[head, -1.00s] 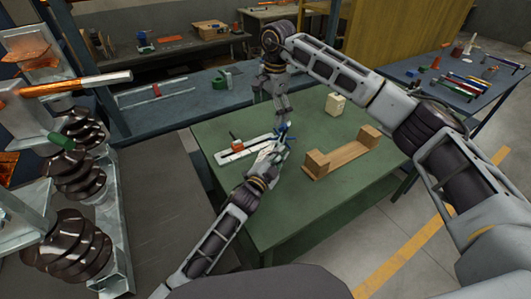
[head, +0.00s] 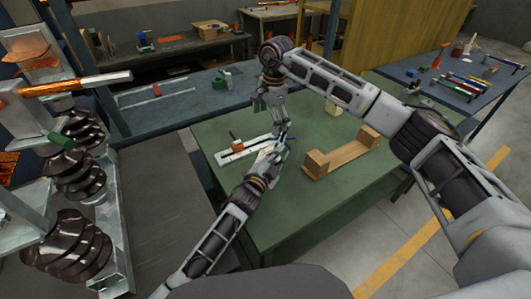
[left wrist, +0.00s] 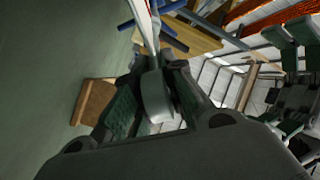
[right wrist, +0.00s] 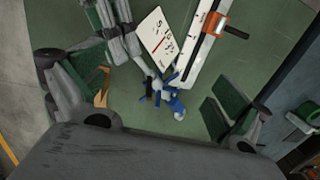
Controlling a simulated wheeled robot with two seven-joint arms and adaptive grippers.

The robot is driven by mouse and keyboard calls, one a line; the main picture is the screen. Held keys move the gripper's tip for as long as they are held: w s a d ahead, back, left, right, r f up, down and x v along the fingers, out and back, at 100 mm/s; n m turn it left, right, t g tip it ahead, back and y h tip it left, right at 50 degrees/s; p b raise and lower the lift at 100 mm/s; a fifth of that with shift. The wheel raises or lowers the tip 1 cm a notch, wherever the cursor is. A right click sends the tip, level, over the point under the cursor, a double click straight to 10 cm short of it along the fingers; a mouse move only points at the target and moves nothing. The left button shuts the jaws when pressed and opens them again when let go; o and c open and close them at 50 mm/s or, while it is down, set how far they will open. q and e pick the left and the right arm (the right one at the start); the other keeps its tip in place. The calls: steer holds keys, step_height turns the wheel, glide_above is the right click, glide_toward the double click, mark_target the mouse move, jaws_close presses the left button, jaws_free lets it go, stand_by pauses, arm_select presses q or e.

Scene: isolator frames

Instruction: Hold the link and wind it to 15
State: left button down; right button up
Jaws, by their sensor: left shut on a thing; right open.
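A white scale rail (head: 245,150) with an orange clamp (head: 236,143) lies on the green table; both also show in the right wrist view, the rail (right wrist: 203,50) and the clamp (right wrist: 217,23). A white plate with printed numbers (right wrist: 158,38) lies beside the rail; I cannot read the numbers surely. A blue multi-armed handle (right wrist: 168,92) is at the rail's near end. My left gripper (head: 274,150) is shut on a grey rounded link (left wrist: 156,96), with blue rods just beyond it. My right gripper (head: 284,133) is open above the blue handle, its fingers apart around it.
A wooden bracket (head: 342,155) stands on the table to the right. A cream block (head: 334,108) behind it is partly hidden by my right arm. The front of the green table (head: 285,215) is clear. A blue bench (head: 195,100) stands behind.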

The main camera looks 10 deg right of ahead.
arm_select(q)
steer(key=shift+a+f, duration=0.2)
steer(key=shift+f, duration=0.25)
arm_select(e)
steer(key=shift+w+a+f, duration=0.1)
steer(key=shift+f, duration=1.5)
steer(key=shift+w+a+f, duration=0.1)
steer(key=shift+f, duration=1.45)
step_height(320, 180, up, 10)
steer(key=shift+s+d, duration=0.3)
steer(key=shift+d, duration=0.05)
arm_select(q)
steer(key=c, duration=1.8)
jaws_free()
steer(key=shift+w, duration=0.1)
steer(key=o, duration=0.4)
steer(key=shift+w, duration=0.1)
steer(key=shift+d+r, duration=0.1)
steer(key=shift+r, duration=0.1)
arm_select(e)
steer(key=shift+w+f, duration=0.1)
steer(key=shift+w, duration=0.05)
arm_select(q)
steer(key=shift+r, duration=0.1)
steer(key=shift+s, duration=0.25)
